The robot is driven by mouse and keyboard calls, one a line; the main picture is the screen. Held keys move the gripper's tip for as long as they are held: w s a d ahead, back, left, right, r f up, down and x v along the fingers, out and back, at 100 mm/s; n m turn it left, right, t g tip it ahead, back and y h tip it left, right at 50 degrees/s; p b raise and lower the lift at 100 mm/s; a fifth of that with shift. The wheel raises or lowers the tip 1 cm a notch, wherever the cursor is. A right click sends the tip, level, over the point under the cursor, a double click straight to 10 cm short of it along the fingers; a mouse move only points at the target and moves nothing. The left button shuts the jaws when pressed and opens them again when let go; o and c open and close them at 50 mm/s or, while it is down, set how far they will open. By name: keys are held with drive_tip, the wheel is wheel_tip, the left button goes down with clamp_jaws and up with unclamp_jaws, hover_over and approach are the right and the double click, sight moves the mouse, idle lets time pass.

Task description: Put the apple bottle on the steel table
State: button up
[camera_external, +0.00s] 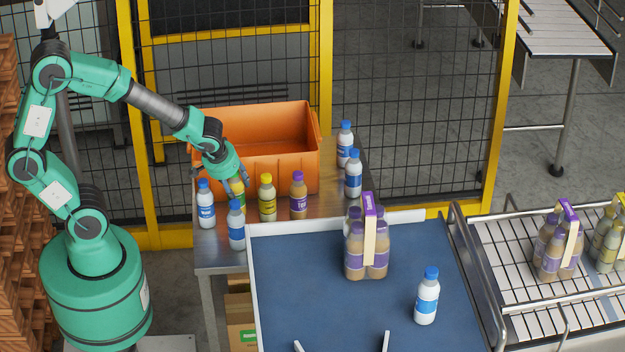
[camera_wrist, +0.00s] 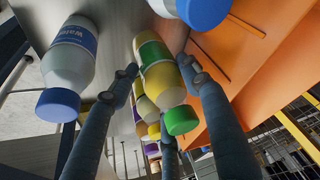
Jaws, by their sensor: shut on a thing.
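The apple bottle, with a green cap and a green and yellow label, is between the two fingers of my gripper (camera_wrist: 158,76) in the wrist view (camera_wrist: 158,62). My gripper (camera_external: 232,184) is shut on it. In the external view the apple bottle (camera_external: 238,188) is mostly hidden behind my gripper and a blue-capped bottle, so I cannot tell whether its base touches the table. The steel table (camera_external: 212,254) runs below the row of bottles, in front of the orange crate.
Water bottles (camera_external: 206,205) (camera_external: 236,226) stand close to my gripper. A yellow-capped bottle (camera_external: 267,199) and a purple-capped bottle (camera_external: 298,196) stand to the right. The orange crate (camera_external: 285,155) is behind. A blue conveyor (camera_external: 310,300) with a bottle pack (camera_external: 354,262) lies in front.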

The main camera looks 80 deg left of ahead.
drive_tip(key=shift+f, duration=1.45)
drive_tip(key=shift+f+b, duration=0.2)
drive_tip(key=shift+b, duration=0.25)
drive_tip(key=o, duration=1.4)
drive_tip(key=shift+r, duration=0.2)
drive_tip(key=shift+r+p, duration=0.2)
drive_tip(key=shift+p, duration=0.1)
drive_tip(key=p+v, duration=0.1)
drive_tip(key=v, duration=1)
drive_tip(key=shift+r+p, duration=0.25)
drive_tip(key=shift+p, duration=0.15)
drive_tip(key=shift+s+d+r, duration=0.1)
drive_tip(key=shift+d, duration=0.1)
